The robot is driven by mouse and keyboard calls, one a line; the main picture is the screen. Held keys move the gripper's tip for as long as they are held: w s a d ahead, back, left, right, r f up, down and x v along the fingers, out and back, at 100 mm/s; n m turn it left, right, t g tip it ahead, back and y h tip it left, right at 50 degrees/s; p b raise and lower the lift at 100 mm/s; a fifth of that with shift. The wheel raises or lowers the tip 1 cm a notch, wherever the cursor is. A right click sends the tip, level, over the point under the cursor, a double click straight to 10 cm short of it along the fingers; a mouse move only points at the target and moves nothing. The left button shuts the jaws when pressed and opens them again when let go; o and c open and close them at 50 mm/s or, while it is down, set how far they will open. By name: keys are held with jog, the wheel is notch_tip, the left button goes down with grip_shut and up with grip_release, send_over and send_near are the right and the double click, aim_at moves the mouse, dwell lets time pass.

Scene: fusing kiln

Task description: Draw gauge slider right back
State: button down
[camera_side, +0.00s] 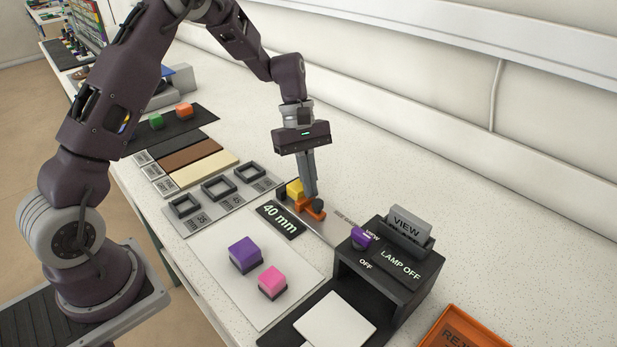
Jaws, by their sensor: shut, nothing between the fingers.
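The gauge has a narrow grey rail (328,229) with an orange slider (309,213) on it. A dark knob (318,204) shows at the slider. A yellow cube (294,189) sits at the left of the slider, close against it or nearly so. The gauge's dark display (280,219) reads 40 mm. My gripper (310,193) is shut and empty, pointing down right at the slider, between the yellow cube and the knob in this view. I cannot tell whether the fingertips touch the slider; they hide part of it.
A black lamp box (388,272) with a purple switch (361,238) and a VIEW plate stands to the right. Purple (245,254) and pink (272,281) cubes sit on a white mat (225,251) in front. Grey square frames (219,188) lie left. The counter behind is clear.

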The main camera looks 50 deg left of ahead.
aim_at(324, 213)
jog(key=shift+d, duration=2.25)
jog(key=s+a+r+m+t, duration=0.1)
jog(key=s+a+r+m, duration=0.15)
jog(key=r, duration=1.25)
jog(key=s+r+m+t+y, duration=0.2)
jog(key=s+r+m, duration=0.3)
jog(key=s, duration=0.5)
jog(key=s+f+m+t+y, duration=0.1)
jog(key=s+m+t, duration=0.3)
jog(key=s, duration=0.9)
jog(key=m+y, duration=0.1)
jog(key=m, duration=0.2)
jog(key=shift+s, duration=0.4)
